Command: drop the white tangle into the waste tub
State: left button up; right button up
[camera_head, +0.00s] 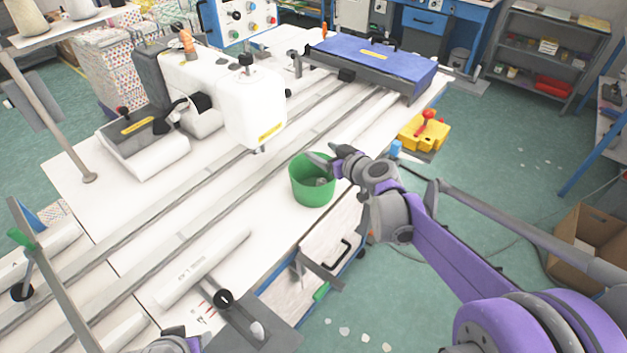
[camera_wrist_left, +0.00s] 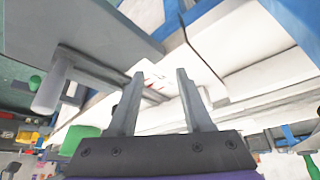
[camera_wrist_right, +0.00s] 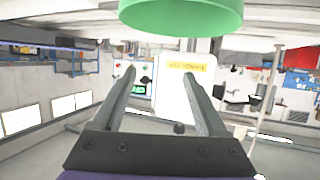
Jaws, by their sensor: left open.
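The green waste tub (camera_head: 302,193) stands on the white table near its front edge, upright. A small pale grey-white lump (camera_head: 320,182) shows inside it; I cannot tell for certain whether it is the white tangle. My right gripper (camera_head: 325,156) is at the tub's far right rim, just above it. In the right wrist view its fingers (camera_wrist_right: 160,85) are apart with nothing between them, and the tub (camera_wrist_right: 180,16) shows at the top edge. My left gripper (camera_wrist_left: 160,75) is open and empty over the table's near left part.
A white sewing machine (camera_head: 255,105) stands behind the tub. A blue case (camera_head: 375,62) and a yellow block with a red knob (camera_head: 425,132) lie to the right. Long rails cross the table.

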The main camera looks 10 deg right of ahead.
jog(key=v, duration=1.1)
jog(key=shift+p, duration=0.3)
jog(key=shift+w, duration=0.1)
jog(key=s+a+f+g, duration=0.2)
jog(key=s+a+f, duration=0.1)
jog(key=s, duration=0.3)
jog(key=s+a+f+g, duration=0.3)
jog(key=s+a+f, duration=0.1)
jog(key=s, duration=0.2)
jog(key=s+d+f+m+g+h, duration=0.1)
jog(key=s+f+m+h, duration=0.1)
jog(key=s, duration=0.4)
jog(key=s+d+f+m+g+h, duration=0.1)
jog(key=s+d+f+h, duration=0.1)
jog(key=s+f, duration=0.3)
jog(key=shift+s+d+m+g+h, duration=0.3)
jog(key=shift+s+m+g, duration=0.1)
jog(key=shift+s, duration=0.5)
dwell(0.4)
